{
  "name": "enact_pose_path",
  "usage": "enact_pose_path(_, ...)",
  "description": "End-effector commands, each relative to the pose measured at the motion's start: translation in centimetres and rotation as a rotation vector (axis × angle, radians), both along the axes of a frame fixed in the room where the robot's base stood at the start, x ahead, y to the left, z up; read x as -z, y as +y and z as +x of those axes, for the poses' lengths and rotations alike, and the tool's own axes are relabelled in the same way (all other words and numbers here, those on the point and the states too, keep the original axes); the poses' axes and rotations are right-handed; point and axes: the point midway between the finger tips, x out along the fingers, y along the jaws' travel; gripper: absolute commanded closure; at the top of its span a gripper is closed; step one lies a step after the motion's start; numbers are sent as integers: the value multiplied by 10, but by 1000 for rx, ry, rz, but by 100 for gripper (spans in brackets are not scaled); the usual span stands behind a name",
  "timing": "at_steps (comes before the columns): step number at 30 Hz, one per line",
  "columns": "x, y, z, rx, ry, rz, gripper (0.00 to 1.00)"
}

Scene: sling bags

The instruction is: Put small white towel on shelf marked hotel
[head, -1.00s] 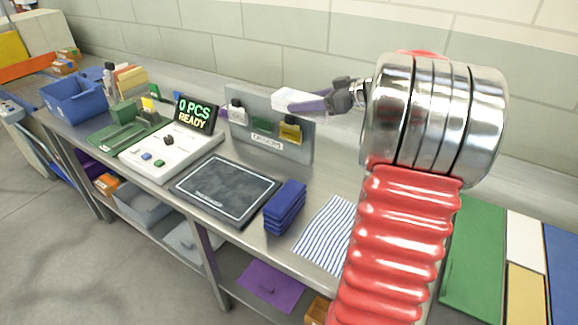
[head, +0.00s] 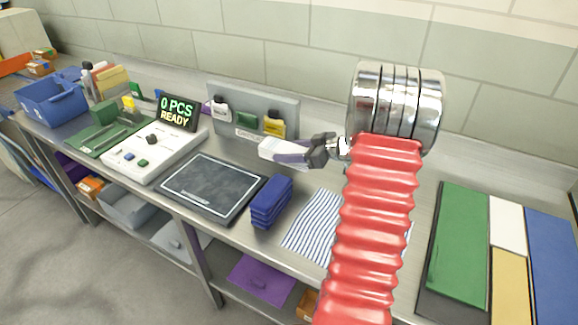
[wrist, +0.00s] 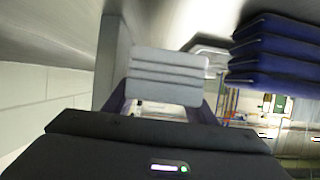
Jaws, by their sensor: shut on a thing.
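My gripper (head: 298,152) is shut on a small folded white towel (head: 272,146) and holds it above the steel bench, in front of the upright grey panel. In the wrist view the towel (wrist: 168,78) shows as a pale folded stack between the purple fingers. In the head view the towel points left from the jaws, apart from the blue stack below it. I cannot make out a shelf marked hotel in either view.
A dark blue folded stack (head: 272,201) and a striped cloth (head: 312,225) lie on the bench beside a black-topped plate (head: 212,184). The grey panel (head: 285,105) holds small clips.

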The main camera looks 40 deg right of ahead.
Motion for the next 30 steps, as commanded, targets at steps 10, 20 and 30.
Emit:
enact_pose_path(10,17,0,0,0,0,-1,78)
enact_pose_path(20,36,1,0,0,1,3,78)
enact_pose_path(30,59,0,0,0,0,-1,78)
